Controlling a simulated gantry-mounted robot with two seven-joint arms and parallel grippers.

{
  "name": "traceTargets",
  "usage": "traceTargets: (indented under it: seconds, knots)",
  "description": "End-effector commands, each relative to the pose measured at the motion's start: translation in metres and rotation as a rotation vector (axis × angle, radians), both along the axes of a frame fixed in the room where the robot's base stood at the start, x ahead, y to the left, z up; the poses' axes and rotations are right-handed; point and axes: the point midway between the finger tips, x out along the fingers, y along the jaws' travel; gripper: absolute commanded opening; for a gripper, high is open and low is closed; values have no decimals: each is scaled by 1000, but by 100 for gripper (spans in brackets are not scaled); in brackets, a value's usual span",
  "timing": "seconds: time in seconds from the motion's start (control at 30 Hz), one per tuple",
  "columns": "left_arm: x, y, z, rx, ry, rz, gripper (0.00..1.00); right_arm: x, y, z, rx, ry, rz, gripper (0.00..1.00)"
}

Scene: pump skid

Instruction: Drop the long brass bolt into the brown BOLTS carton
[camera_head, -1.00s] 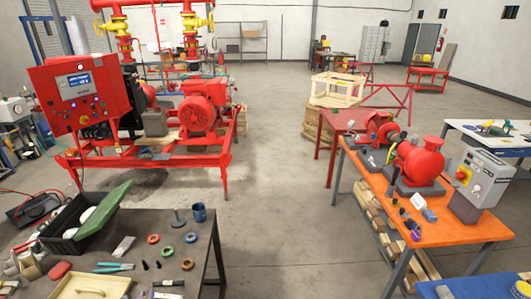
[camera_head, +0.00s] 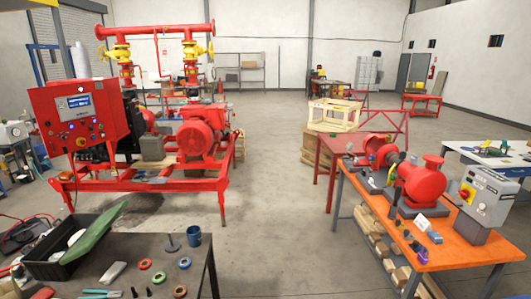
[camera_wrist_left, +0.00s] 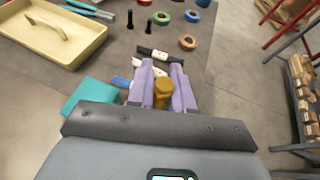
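My left gripper (camera_wrist_left: 162,68) shows in the left wrist view with its two purple fingers over the dark workbench (camera_wrist_left: 110,55). A brass bolt (camera_wrist_left: 163,88) sits between the fingers with its rounded head toward the camera. The fingers look closed against its two sides, and its shank is mostly hidden. Neither gripper shows in the head view, and my right gripper is in no view. I cannot make out a brown BOLTS carton in either current view.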

Motion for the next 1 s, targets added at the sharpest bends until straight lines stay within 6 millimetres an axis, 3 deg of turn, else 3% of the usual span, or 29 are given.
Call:
traceTargets:
  seconds: [0.03,0.2,0.63,1.0]
  knots:
    - [0,0,0,0,0,0,28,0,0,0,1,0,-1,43]
    - [0,0,0,0,0,0,50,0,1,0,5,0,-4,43]
    - [-7,-2,3,2,0,-2,50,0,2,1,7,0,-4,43]
    - [-56,-18,24,1,0,-3,50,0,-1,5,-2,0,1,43]
